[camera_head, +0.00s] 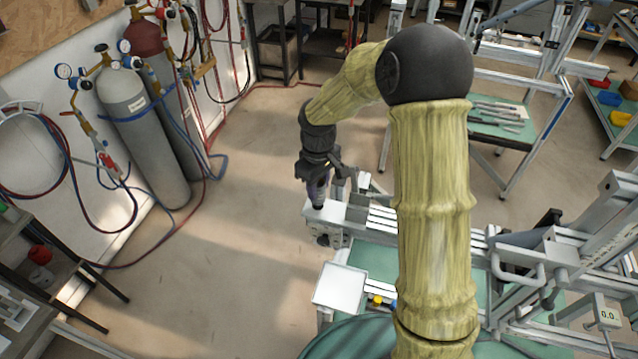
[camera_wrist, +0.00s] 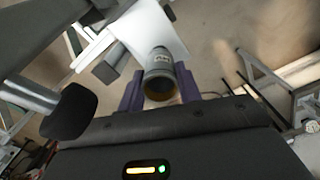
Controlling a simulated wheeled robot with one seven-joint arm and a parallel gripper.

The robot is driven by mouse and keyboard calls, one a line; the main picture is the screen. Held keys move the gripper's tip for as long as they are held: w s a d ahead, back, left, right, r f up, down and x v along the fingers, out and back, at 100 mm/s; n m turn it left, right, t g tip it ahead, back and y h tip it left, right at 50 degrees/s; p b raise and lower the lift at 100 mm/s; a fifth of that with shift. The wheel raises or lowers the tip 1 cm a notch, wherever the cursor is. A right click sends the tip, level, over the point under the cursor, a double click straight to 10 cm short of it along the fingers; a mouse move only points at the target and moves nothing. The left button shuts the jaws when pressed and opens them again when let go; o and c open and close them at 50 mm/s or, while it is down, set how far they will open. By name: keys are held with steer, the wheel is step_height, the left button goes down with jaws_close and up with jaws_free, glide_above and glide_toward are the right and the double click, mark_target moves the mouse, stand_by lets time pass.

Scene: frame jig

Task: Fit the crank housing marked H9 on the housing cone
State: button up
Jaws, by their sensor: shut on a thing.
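My gripper (camera_head: 318,186) is at the left end of the jig's rail, pointing down. In the wrist view its purple finger pads (camera_wrist: 159,90) are shut on a grey, ring-shaped crank housing (camera_wrist: 158,64). The housing has a small white label on its side, too small to read for certain, and a brownish open inside. In the head view the fingers mostly hide the housing. A small dark piece (camera_head: 318,205) shows just under the fingers, over the pale end block; I cannot tell whether it is the housing cone or part of the housing, or whether they touch.
The jig's aluminium rail (camera_head: 372,216) runs right from the pale end block (camera_head: 332,211). A white tray (camera_head: 340,287) stands in front, beside a small yellow item (camera_head: 377,300). Gas cylinders (camera_head: 143,130) with hoses stand at the left wall. Floor between is clear.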

steer(key=shift+f+b, duration=0.8)
steer(key=shift+f, duration=0.5)
steer(key=o, duration=1.1)
steer(key=shift+r, duration=0.1)
step_height(320, 180, up, 17)
steer(key=b, duration=0.3)
steer(key=shift+r, duration=0.15)
stand_by(0.3)
